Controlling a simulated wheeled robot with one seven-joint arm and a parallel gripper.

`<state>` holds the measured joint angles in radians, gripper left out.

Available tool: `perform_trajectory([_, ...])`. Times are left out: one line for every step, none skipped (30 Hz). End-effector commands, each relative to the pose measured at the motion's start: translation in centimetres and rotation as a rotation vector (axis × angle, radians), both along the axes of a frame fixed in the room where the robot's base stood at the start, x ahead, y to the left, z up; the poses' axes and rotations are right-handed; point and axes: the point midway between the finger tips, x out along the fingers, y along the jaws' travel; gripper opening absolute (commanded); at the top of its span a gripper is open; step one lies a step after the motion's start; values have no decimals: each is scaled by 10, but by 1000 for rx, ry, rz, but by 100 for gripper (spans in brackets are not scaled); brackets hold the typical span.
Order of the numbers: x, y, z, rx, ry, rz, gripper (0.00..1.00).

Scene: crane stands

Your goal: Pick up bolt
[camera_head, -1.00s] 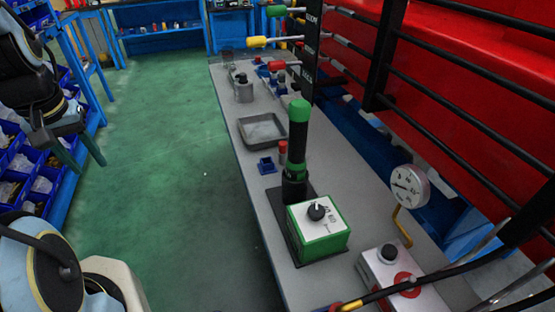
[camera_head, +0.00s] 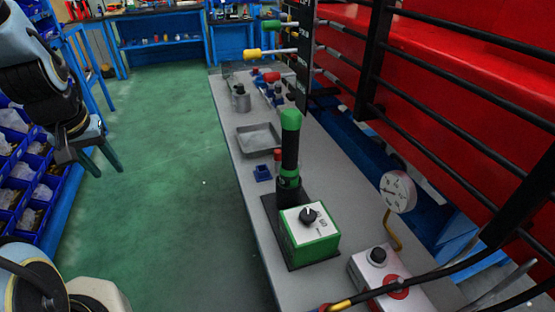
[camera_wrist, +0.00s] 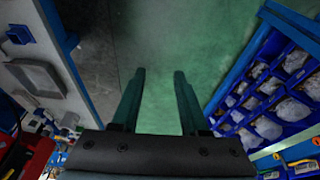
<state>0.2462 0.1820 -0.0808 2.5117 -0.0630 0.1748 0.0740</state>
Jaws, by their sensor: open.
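My gripper (camera_wrist: 158,74) is open in the wrist view, with two parallel dark green fingers and nothing between them. It points down over the bare green floor between the bench and the blue bin rack. In the head view my gripper (camera_head: 88,152) hangs at the left, well apart from the grey bench (camera_head: 225,125). I cannot pick out a bolt for certain in either view. A shallow grey tray (camera_head: 243,147) lies on the bench and also shows in the wrist view (camera_wrist: 38,76). Its contents are too small to tell.
The bench carries a green-black tool (camera_head: 290,150), a green box with a knob (camera_head: 313,245), a blue block (camera_head: 262,173) and a gauge (camera_head: 398,192). Black rails and a red panel bound its right. Blue bins (camera_wrist: 282,90) flank my gripper. The floor between is clear.

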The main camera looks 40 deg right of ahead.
Motion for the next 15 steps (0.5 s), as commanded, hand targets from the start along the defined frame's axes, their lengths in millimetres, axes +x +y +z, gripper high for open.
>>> perform_trajectory([2,-11,-2,-6,-8,-28,44])
perform_trajectory([3,-17,-3,-10,-16,-41,44])
perform_trajectory([5,-27,-5,-16,-28,-64,44])
perform_trajectory([6,-34,-7,-20,-36,-83,44])
perform_trajectory([8,-43,-8,-26,-46,-101,44])
perform_trajectory([9,-54,-11,-34,-60,-126,44])
perform_trajectory([10,-64,-13,-41,-71,-146,44])
perform_trajectory([10,-73,-15,-46,-81,-168,44])
perform_trajectory([10,-88,-18,-58,-97,-200,44])
perform_trajectory([10,-101,-20,-68,-111,-227,44])
perform_trajectory([9,-114,-23,-77,-125,-253,44])
perform_trajectory([7,-135,-27,-93,-148,-294,44])
perform_trajectory([3,-151,-31,-107,-164,-328,44])
perform_trajectory([-1,-168,-34,-120,-181,-360,44])
perform_trajectory([-8,-192,-39,-142,-206,-406,44])
